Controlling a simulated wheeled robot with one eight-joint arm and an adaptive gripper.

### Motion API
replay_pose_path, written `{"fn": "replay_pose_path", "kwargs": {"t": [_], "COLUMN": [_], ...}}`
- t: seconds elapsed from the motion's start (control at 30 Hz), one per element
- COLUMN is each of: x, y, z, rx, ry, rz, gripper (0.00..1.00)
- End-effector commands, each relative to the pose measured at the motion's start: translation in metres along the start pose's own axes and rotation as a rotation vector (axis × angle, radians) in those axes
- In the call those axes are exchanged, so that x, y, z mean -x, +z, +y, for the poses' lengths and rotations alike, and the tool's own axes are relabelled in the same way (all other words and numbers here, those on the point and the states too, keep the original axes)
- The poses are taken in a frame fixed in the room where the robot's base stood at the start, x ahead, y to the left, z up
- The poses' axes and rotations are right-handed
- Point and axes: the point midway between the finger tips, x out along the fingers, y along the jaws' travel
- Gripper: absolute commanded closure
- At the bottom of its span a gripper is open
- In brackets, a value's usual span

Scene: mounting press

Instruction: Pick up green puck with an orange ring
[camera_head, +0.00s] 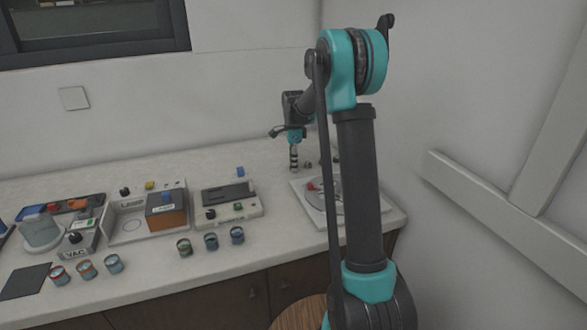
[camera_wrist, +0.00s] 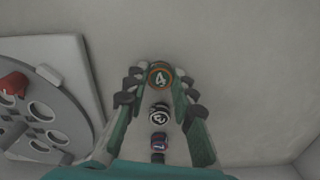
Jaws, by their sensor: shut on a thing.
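The puck with an orange ring (camera_wrist: 160,77) has a dark greenish face marked 4. In the wrist view it sits between the two fingertips of my gripper (camera_wrist: 159,76), which is shut on it. The puck cannot be made out clearly there. Whether it still touches the counter I cannot tell.
A dark puck marked 3 (camera_wrist: 159,114) and a puck marked 1 (camera_wrist: 158,142) are in line with the held one. A grey disc with round holes and a red part (camera_wrist: 40,112) is at left. Several jars (camera_head: 211,241) and devices stand further left on the counter (camera_head: 275,250).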

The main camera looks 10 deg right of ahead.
Motion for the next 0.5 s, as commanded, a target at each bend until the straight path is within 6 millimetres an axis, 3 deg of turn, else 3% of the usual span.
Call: {"fn": "replay_pose_path", "kwargs": {"t": [0.27,0.5], "x": [0.005,0.038], "y": [0.000,0.000], "z": [0.000,0.000], "rx": [0.000,0.000], "ry": [0.000,0.000], "rz": [0.000,0.000], "gripper": [0.95,0.95]}}
